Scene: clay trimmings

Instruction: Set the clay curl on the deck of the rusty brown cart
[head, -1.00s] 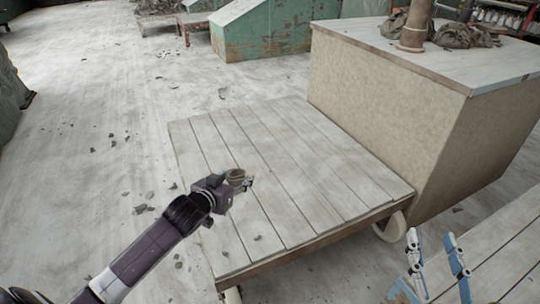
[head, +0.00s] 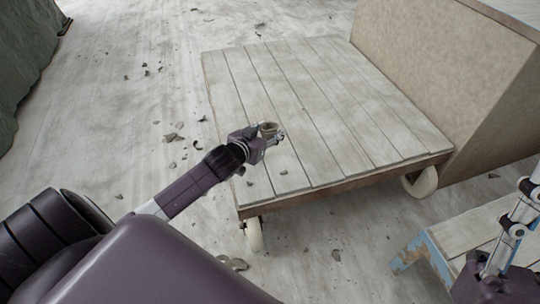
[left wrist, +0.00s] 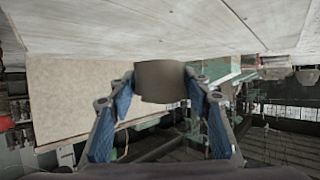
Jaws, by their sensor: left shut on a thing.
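The clay curl (head: 268,128) is a small grey-brown ring. My left gripper (head: 273,134) is shut on it, over the left front part of the rusty brown cart's pale plank deck (head: 330,95). In the left wrist view the curl (left wrist: 160,80) sits between the two blue fingers (left wrist: 160,92), with the planks (left wrist: 150,28) at the top of the picture. I cannot tell the height of the curl above the deck. My right gripper (head: 517,228) is partly cut off at the right edge, and its opening is unclear.
A large beige-sided box (head: 445,65) stands at the deck's back right. A plank-topped bench with blue legs (head: 470,235) is at the lower right. Bits of debris (head: 173,137) lie on the floor left of the cart. Most of the deck is bare.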

